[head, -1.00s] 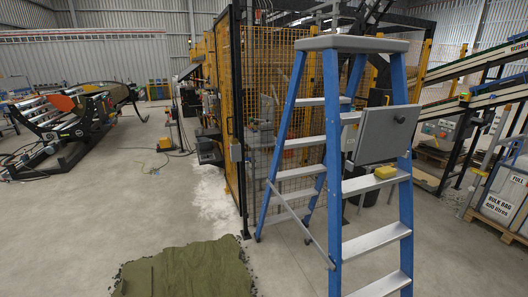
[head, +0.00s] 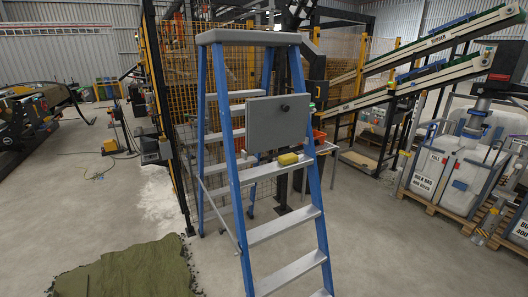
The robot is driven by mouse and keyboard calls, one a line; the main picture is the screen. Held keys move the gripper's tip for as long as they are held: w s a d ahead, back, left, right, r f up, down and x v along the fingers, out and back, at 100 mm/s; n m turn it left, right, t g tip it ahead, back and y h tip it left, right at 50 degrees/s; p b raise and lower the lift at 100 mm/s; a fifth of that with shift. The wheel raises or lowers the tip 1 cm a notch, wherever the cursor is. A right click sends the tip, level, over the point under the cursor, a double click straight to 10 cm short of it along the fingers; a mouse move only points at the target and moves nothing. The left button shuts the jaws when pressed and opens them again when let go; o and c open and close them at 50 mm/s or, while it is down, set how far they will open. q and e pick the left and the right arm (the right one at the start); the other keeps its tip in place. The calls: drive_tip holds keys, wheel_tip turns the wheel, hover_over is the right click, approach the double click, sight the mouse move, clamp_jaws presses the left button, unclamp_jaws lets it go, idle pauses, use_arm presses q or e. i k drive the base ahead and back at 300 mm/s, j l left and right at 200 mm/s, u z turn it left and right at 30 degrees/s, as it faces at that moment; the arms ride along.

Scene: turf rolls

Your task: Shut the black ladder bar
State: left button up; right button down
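A blue step ladder (head: 222,140) stands open on the concrete floor, with a grey top cap and grey treads. A thin grey bar (head: 219,215) slants down along its left side from the rear leg to the front leg. I cannot make out a clearly black bar on the ladder. A grey box (head: 276,124) with a dark knob is mounted between the rails, and a yellow block (head: 288,159) sits on a tread below it. Neither of my grippers is in view.
A yellow mesh fence (head: 180,85) with a dark post stands behind the ladder. Green turf (head: 128,271) lies on the floor at front left. White bulk bags (head: 452,172) stand on pallets at the right, below conveyors (head: 445,75). Floor right of the ladder is clear.

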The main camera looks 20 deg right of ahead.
sight(317, 142)
drive_tip(key=k+l+u, duration=0.1)
drive_tip(key=l, duration=0.5)
drive_tip(key=k+l+u, duration=0.1)
drive_tip(key=l, duration=0.55)
drive_tip(key=l+u, duration=0.1)
drive_tip(key=l, duration=0.7)
drive_tip(key=k+l+u, duration=0.1)
drive_tip(key=l, duration=0.7)
drive_tip(key=k+l+u, duration=0.1)
drive_tip(key=l, duration=0.7)
drive_tip(key=i+l, duration=0.1)
drive_tip(key=l, duration=0.35)
drive_tip(key=i+l+u, duration=0.1)
drive_tip(key=l, duration=0.75)
drive_tip(key=i+l, duration=0.2)
drive_tip(key=i+l+u, duration=0.1)
drive_tip(key=l, duration=0.3)
drive_tip(key=i, duration=0.05)
